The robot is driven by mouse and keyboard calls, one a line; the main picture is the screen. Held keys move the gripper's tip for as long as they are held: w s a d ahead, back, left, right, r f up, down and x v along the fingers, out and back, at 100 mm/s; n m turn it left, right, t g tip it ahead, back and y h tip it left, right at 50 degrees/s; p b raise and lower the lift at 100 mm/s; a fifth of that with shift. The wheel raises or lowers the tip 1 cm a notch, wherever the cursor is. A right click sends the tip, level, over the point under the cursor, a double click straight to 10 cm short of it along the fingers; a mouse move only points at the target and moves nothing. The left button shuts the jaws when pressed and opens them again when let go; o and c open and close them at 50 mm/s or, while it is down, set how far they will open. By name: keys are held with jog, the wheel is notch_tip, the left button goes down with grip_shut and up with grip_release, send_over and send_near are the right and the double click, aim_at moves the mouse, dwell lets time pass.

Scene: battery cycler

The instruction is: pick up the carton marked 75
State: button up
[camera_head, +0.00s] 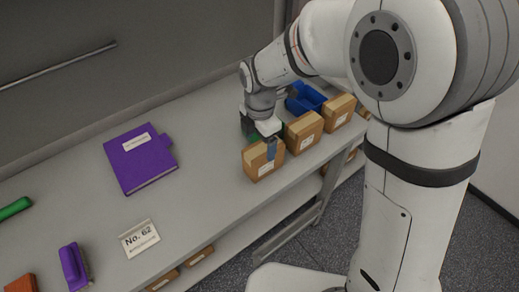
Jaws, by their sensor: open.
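Several brown cartons stand in a row at the right part of the bench. The near carton (257,165) has a white label whose number is too small to read. A middle carton (303,132) and a far carton (338,112) stand beyond it to the right; their labels are also unreadable, so I cannot tell which is marked 75. My gripper (271,150) is open and points down at the near carton, with a finger at its right side. I cannot tell whether it touches. The other finger is hidden.
A blue bin (305,98) stands behind the cartons. A purple binder (139,158) lies to the left, with a "No. 62" sign (139,238) in front. Purple (74,266), green (15,208) and orange (21,284) items lie at the left. The middle of the bench (205,185) is clear.

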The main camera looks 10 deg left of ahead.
jog(key=shift+a+f+n, duration=0.3)
jog(key=shift+f, duration=0.1)
jog(key=f, duration=0.2)
jog(key=f+p, duration=0.1)
jog(key=f, duration=0.2)
jog(key=f+p, duration=0.1)
jog(key=f, duration=0.1)
jog(key=shift+w+d+f, duration=0.2)
jog(key=shift+d+f, duration=0.05)
jog(key=shift+d, duration=0.15)
jog(key=shift+c, duration=0.3)
jog(key=c, duration=1.1)
